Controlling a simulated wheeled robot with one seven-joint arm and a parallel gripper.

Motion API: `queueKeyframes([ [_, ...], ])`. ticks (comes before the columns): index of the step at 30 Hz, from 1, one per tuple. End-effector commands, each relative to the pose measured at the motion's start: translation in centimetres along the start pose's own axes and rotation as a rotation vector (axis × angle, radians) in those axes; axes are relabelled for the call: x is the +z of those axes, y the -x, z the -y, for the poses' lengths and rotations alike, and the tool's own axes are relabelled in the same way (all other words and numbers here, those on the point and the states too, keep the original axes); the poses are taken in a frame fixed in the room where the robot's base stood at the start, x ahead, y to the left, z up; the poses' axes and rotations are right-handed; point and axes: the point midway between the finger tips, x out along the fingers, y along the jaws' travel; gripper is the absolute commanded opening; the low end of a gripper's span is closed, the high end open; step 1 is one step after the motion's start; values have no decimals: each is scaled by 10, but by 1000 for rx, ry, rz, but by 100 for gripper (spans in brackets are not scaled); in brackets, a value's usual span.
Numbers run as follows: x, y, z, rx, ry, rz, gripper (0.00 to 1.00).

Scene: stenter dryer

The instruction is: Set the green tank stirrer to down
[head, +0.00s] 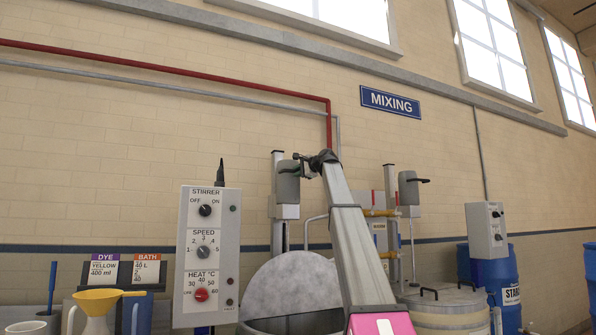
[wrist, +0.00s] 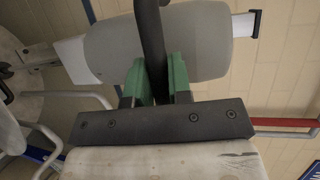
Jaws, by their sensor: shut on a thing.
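A grey stirrer head (head: 288,188) sits on an upright column (head: 278,228) behind the left tank, and its grey housing (wrist: 108,48) fills the upper middle of the wrist view. My gripper (head: 322,160) is at this head, at the top of my arm. In the wrist view its green finger pads (wrist: 156,82) are shut on a black handle bar (wrist: 152,35), one pad on each side. A second stirrer head (head: 408,190) with a black handle stands raised at the right. No green marking shows on either tank; my arm hides part of the left one.
A control panel (head: 207,258) with stirrer, speed and heat knobs stands at left. A round grey lid (head: 292,283) is raised on the left tank. A lidded tank (head: 445,303), a small control box (head: 487,232) and blue drums (head: 505,275) are at right. Wall pipes run behind.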

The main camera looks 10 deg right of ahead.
Motion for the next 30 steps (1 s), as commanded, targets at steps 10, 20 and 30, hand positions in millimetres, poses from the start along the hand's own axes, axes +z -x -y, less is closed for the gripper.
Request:
queueKeyframes([
  [10, -4, -14, -104, 10, -3, 1, 0],
  [20, -12, -34, -209, 10, -2, 2, 0],
  [30, -18, -47, -273, 7, -1, 2, 0],
])
